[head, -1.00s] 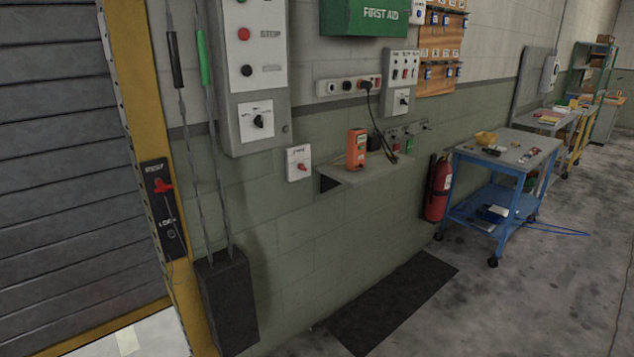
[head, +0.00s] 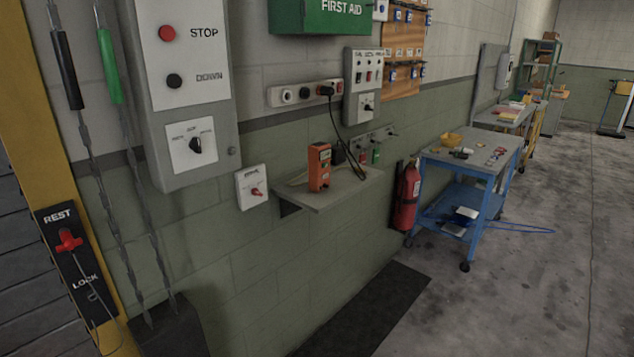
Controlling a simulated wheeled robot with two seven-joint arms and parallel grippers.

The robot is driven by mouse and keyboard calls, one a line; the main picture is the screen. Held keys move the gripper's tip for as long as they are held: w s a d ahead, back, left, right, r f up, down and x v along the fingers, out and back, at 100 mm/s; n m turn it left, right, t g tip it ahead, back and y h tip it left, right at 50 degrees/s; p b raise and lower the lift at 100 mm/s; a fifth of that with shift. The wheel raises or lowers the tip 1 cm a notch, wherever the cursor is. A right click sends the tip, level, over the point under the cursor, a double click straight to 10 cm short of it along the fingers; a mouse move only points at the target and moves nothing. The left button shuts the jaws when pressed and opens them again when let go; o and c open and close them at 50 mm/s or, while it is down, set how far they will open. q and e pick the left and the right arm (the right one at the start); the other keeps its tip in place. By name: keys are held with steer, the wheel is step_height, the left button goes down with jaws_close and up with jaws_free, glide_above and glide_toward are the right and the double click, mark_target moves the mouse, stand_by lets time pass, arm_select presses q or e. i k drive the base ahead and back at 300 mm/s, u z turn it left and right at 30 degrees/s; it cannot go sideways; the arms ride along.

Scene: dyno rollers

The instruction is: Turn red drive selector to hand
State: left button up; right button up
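A small white wall plate with a red rotary selector (head: 256,192) is fixed to the green wall, left of the small shelf. Its print is too small to read, and I cannot tell which position the red knob points to. A black rotary selector (head: 196,145) sits on a white plate low on the grey control box (head: 187,90). Another black selector (head: 367,106) is on a smaller grey box to the right. Neither of my grippers shows in the head view.
A grey shelf (head: 335,192) juts from the wall with an orange device (head: 319,167) on it. A red extinguisher (head: 406,196) and a blue cart (head: 462,200) stand to the right. A red T-handle (head: 68,240) is at left. A dark mat (head: 365,315) lies on the clear floor.

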mark_target(255, 192)
steer(key=i, duration=0.95)
steer(key=u, duration=0.4)
